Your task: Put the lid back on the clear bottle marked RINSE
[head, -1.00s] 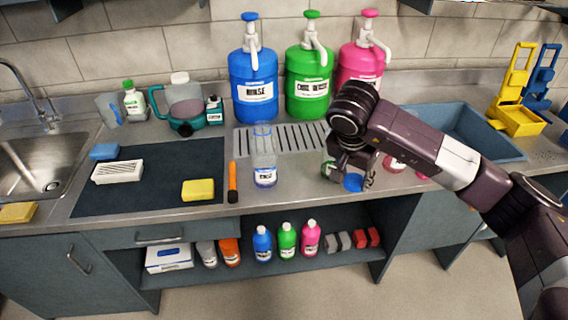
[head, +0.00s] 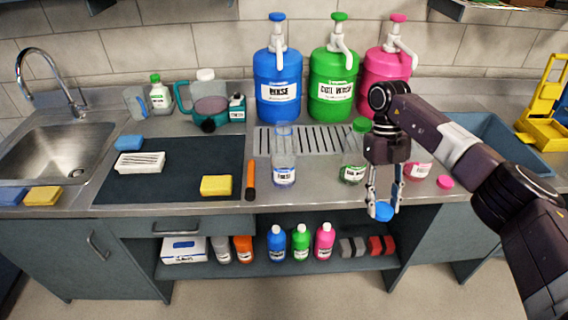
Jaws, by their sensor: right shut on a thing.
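The clear bottle marked RINSE (head: 284,165) stands upright on the steel counter, just in front of the drain grate, with no lid on its top. My right gripper (head: 384,208) points down and is shut on a blue lid (head: 384,213). The lid shows between the fingertips, over the counter's front edge in the picture, to the right of the bottle and apart from it. My left gripper is not in view.
A clear bottle with a green lid (head: 354,165) stands between the RINSE bottle and my right gripper. A pink-labelled bottle (head: 417,170) and loose pink lid (head: 445,182) are to the right. An orange-handled tool (head: 250,180) lies left of the RINSE bottle. Large pump jugs (head: 278,90) stand behind.

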